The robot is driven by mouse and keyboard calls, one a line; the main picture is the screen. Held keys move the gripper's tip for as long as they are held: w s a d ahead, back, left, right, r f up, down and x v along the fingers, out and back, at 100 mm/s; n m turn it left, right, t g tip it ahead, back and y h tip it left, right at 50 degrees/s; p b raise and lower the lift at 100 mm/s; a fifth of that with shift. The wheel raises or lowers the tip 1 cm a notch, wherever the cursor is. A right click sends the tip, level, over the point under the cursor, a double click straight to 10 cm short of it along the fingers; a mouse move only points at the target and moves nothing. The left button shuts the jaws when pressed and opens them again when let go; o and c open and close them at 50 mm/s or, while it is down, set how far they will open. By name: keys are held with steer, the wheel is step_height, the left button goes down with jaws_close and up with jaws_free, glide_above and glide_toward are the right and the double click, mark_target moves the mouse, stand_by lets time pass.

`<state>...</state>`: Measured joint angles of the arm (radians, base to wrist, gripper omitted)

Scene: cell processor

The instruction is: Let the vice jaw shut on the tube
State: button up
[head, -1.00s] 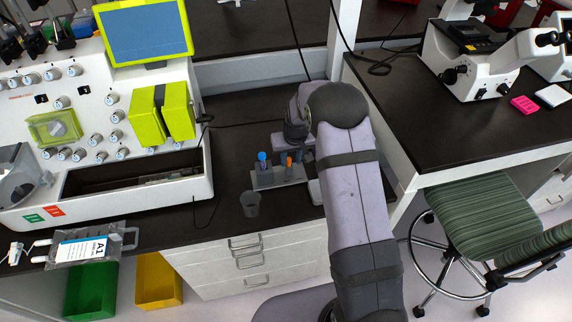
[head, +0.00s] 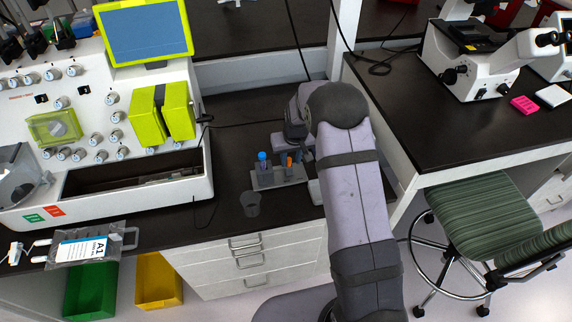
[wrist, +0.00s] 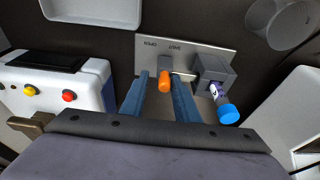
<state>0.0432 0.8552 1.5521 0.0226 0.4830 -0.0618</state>
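A tube with a blue cap (wrist: 229,113) and a pale, marked body stands in a grey block (wrist: 213,70) on a light labelled plate (wrist: 195,54). The blue cap also shows in the head view (head: 262,156). An orange-tipped piece (wrist: 165,84) stands on the same plate, left of the block in the wrist view. My gripper (wrist: 161,78) is open, with one blue-grey finger on each side of the orange tip and gaps visible. Whether the fingers touch it lower down cannot be told. How tightly the jaw sits on the tube is not clear.
A white device with red and yellow buttons (wrist: 68,96) stands left in the wrist view. A grey cup (head: 251,204) stands near the bench's front edge. A large machine with a screen (head: 145,32) is at left.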

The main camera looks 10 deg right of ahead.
steer(key=shift+s+a+f, duration=0.1)
steer(key=shift+s+f, duration=0.05)
steer(key=shift+s, duration=0.05)
steer(key=shift+w+r+p, duration=0.2)
steer(key=shift+r+p, duration=1.9)
steer(key=shift+r, duration=1)
steer(key=s+f+g, duration=0.2)
steer(key=s+g, duration=0.1)
steer(key=s, duration=0.6)
steer(key=s+f+g, duration=0.2)
steer(key=s+f, duration=0.1)
steer(key=s, duration=0.6)
steer(key=s+a+r+g, duration=0.1)
steer(key=s+r, duration=0.4)
steer(key=s, duration=0.3)
steer(key=s+r, duration=0.4)
steer(key=s, duration=0.4)
step_height(320, 180, up, 6)
steer(key=w+t, duration=0.2)
steer(key=t, duration=0.1)
steer(key=shift+w+a, duration=0.15)
steer(key=shift+a, duration=0.3)
